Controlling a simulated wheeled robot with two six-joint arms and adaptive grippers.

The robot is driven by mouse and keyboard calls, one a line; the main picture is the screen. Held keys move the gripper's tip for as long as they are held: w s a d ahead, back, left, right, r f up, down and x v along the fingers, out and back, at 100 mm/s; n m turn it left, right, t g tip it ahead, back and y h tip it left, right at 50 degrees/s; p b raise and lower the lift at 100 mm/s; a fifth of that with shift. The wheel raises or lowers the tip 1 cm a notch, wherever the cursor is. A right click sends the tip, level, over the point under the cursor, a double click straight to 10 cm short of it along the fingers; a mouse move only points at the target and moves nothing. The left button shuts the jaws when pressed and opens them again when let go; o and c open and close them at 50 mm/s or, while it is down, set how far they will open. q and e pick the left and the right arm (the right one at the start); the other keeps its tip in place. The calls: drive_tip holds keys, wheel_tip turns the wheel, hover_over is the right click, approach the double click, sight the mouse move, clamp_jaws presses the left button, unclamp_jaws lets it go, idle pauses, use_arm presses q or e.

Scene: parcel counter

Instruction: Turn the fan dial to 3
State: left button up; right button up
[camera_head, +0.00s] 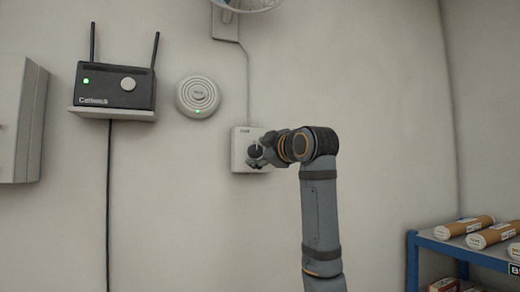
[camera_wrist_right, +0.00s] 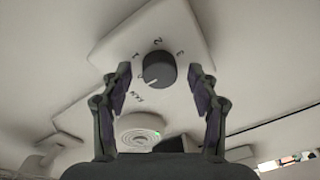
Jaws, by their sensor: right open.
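The fan dial is a dark round knob (camera_wrist_right: 159,68) on a white wall plate (camera_wrist_right: 185,25), with the marks 1, 2, 3 and FAN around it. Its pale pointer line aims to the lower left in the right wrist view, away from the 2 and the 3. In the head view the plate (camera_head: 239,161) is at centre, and the knob (camera_head: 255,150) is partly covered by my gripper. My right gripper (camera_head: 265,151) is open at the knob, one finger on each side in the wrist view, with gaps showing. My left gripper is out of view.
A black router (camera_head: 110,88) stands on a wall shelf at the left, beside a round white detector (camera_head: 198,96). A cable runs up from the plate to a fan (camera_head: 245,4). A blue shelf (camera_head: 465,250) with cardboard tubes stands lower right.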

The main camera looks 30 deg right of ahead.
drive_tip(key=shift+c, duration=0.3)
drive_tip(key=c, duration=1.1)
